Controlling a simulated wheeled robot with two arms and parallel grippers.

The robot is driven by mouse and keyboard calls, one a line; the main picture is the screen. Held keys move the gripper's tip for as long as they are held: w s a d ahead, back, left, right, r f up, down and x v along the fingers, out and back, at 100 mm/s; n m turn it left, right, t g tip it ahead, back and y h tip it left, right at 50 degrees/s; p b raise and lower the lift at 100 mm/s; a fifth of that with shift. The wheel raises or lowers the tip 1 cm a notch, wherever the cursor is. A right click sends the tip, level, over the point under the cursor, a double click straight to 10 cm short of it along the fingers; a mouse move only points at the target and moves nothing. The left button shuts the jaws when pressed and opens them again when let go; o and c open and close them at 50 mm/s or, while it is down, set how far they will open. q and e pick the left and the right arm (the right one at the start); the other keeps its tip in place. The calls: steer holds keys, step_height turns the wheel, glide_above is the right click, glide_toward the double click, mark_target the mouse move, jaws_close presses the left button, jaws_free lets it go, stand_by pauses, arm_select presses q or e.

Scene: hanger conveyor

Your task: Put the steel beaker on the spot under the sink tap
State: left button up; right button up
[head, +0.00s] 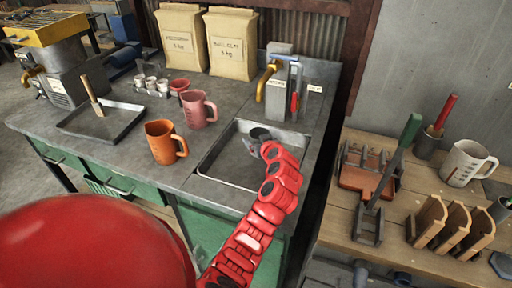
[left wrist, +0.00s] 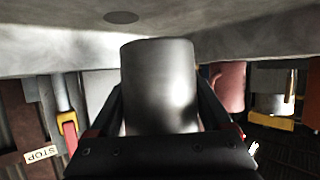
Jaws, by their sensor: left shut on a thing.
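My left gripper (head: 258,144) is over the sink basin (head: 222,183), shut on the steel beaker (head: 260,133). In the left wrist view the beaker (left wrist: 158,85) is a plain grey metal cylinder between the two dark fingers. A dark round spot (left wrist: 122,17) shows on the grey surface beyond it, apart from the beaker. The sink tap (head: 268,78), with its yellow spout, stands behind the basin. My wrist hides part of the basin, and I cannot tell whether the beaker touches its floor. My right gripper is not in view.
An orange jug (head: 160,142) and a pink jug (head: 197,109) stand left of the sink. A grey tray (head: 100,124) and two paper sacks (head: 181,42) are further left and behind. A wooden bench (head: 345,237) with tools and racks is on the right.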

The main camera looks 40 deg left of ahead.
arm_select(q)
step_height(320, 180, down, 4)
steer(key=shift+a+r, duration=0.1)
steer(key=shift+f, duration=0.25)
steer(key=shift+f, duration=0.15)
steer(key=o, duration=1.4)
steer(key=shift+r, duration=0.2)
